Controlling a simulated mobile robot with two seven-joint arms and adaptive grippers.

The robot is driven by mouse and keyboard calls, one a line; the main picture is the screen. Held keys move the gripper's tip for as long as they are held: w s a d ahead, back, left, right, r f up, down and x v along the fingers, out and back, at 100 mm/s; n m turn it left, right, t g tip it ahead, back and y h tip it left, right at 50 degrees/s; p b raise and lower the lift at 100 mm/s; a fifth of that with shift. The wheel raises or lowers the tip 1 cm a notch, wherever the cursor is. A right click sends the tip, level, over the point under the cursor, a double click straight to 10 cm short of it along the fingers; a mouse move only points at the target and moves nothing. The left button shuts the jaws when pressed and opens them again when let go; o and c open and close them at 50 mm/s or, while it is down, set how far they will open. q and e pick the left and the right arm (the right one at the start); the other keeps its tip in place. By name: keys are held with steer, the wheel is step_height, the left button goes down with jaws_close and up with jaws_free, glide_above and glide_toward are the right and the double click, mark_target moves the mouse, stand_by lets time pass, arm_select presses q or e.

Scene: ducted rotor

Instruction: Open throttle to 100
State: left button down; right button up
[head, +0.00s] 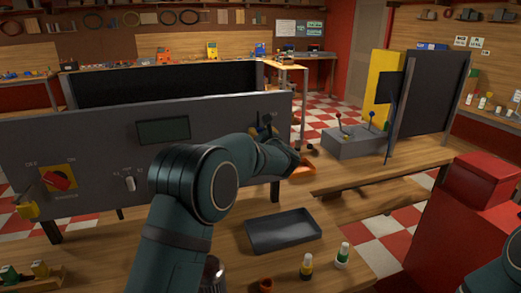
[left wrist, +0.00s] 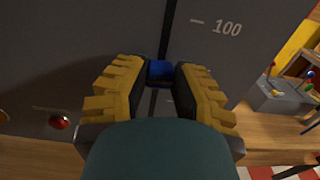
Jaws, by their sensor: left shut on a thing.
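My left arm reaches across to the right end of the grey control panel (head: 222,119). My left gripper (left wrist: 160,85) has yellow ridged fingers, shut on the blue throttle knob (left wrist: 160,70). A white "100" mark (left wrist: 227,28) with a short dash is printed up and right of the knob. In the head view my left gripper (head: 264,131) is at the panel face, partly hidden by my arm. My right gripper is out of view; only part of that arm shows at the lower right.
The panel also carries a red rotary switch (head: 58,180), a small white switch (head: 130,183) and a blank display (head: 163,130). A dark tray (head: 282,243) and small bottles (head: 342,256) stand on the bench in front. A grey lever box (head: 353,142) stands to the right.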

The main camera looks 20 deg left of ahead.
mark_target(258, 113)
arm_select(q)
step_height(258, 113, up, 6)
steer(key=shift+a+f, duration=0.1)
steer(key=c, duration=0.7)
jaws_free()
steer(key=shift+c, duration=0.2)
steer(key=shift+f, duration=0.1)
steer(key=v, duration=1.2)
